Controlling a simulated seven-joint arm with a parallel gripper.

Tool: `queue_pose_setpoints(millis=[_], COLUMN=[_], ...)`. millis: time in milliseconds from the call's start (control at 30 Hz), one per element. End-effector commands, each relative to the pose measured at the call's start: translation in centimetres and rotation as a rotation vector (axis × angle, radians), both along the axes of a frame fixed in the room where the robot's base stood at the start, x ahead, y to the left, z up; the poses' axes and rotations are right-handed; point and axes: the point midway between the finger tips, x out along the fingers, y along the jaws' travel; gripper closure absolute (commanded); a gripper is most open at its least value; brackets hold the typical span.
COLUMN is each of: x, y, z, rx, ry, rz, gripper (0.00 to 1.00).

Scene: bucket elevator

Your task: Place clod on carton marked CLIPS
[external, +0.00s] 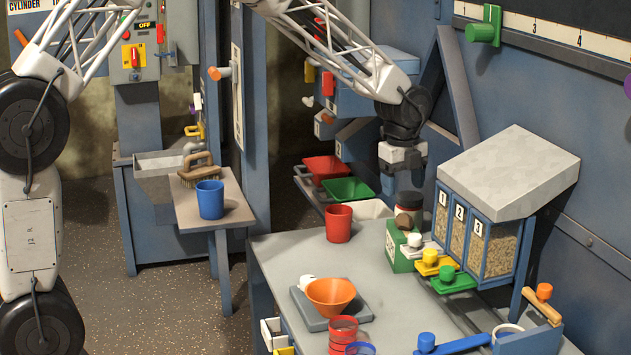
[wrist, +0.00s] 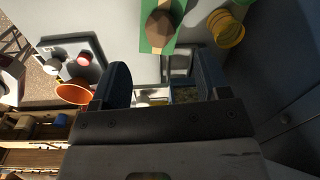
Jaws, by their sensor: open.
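The clod (external: 404,221) is a brown faceted lump. It appears to rest on top of the green carton (external: 399,258), at the back of the grey bench near the numbered bins. The carton has a pale label, too small to read. In the wrist view the clod (wrist: 160,24) sits over the carton's tan stripe, with the green top (wrist: 147,46) showing around it. My gripper (external: 403,180) is above and behind the carton, pointing down. In the wrist view my gripper (wrist: 162,78) is open, with nothing between its fingers and the clod beyond them.
A red cup (external: 339,223) and an orange bowl (external: 331,295) are to the left. Bare bench lies in front of the carton.

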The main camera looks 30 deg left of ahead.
Motion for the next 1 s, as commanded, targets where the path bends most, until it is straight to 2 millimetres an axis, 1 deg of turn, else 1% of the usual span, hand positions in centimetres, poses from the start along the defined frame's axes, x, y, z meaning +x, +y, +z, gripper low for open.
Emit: queue_pose_setpoints(millis=[33, 100, 200, 333, 500, 1000], x=[0.0, -0.1, -0.1, -0.2, -0.2, -0.2], y=[0.0, 0.1, 0.1, 0.1, 0.2, 0.1], z=[0.8, 1.7, 2.8, 3.7, 4.0, 4.0], rx=[-0.001, 0.001, 0.0, 0.001, 0.001, 0.001], ry=[-0.001, 0.001, 0.0, 0.001, 0.001, 0.001], rz=[0.0, 0.0, 0.0, 0.0, 0.0, 0.0], gripper=[0.31, 0.31, 0.31, 0.31, 0.31, 0.31])
